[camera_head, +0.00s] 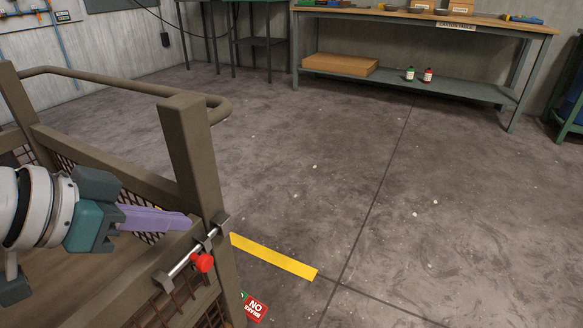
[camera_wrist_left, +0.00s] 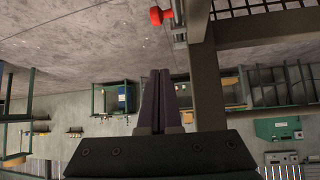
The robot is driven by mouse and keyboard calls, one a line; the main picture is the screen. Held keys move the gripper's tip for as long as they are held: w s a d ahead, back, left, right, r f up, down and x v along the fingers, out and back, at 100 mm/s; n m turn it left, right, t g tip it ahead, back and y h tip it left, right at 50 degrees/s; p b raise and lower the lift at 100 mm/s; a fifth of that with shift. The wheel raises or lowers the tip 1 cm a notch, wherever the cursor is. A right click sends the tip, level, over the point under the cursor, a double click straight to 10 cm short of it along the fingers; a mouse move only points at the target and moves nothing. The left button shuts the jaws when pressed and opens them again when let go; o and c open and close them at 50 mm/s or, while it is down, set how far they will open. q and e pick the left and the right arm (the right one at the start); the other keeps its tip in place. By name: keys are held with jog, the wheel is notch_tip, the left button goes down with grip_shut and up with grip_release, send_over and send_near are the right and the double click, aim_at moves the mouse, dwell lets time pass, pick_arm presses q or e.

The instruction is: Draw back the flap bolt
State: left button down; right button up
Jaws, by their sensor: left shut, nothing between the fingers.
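The flap bolt is a silver rod (camera_head: 182,263) with a red knob (camera_head: 203,262), fixed along the top of the brown cart's flap. The rod runs through brackets up to the corner post (camera_head: 190,150). My left gripper (camera_head: 188,222) has purple fingers and is shut and empty, just above and left of the bolt. It appears apart from the knob. In the left wrist view the closed fingers (camera_wrist_left: 160,75) point towards the red knob (camera_wrist_left: 157,16), which shows beyond the tips beside the post. My right gripper is in neither view.
The brown cart with mesh sides (camera_head: 100,160) fills the left, with a curved handle rail (camera_head: 130,85). A yellow floor stripe (camera_head: 272,257) and a red sign (camera_head: 254,307) are close to the post. A workbench (camera_head: 430,20) stands at the back; the floor between is clear.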

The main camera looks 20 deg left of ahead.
aim_at(206, 256)
pick_arm(q)
jog(key=shift+s, duration=0.1)
jog(key=b+x, duration=0.6)
jog(key=x, duration=0.4)
jog(key=shift+f, duration=0.3)
jog(key=shift+s+a+f+b, duration=0.15)
jog(key=shift+s+f, duration=0.05)
jog(key=shift+s, duration=0.4)
jog(key=shift+s+a+f+b, duration=0.15)
jog(key=shift+s+f+b, duration=0.05)
jog(key=shift+s, duration=0.35)
jog(key=shift+s+a+f+b, duration=0.15)
jog(key=shift+s+a+f, duration=0.05)
jog(key=shift+s, duration=0.4)
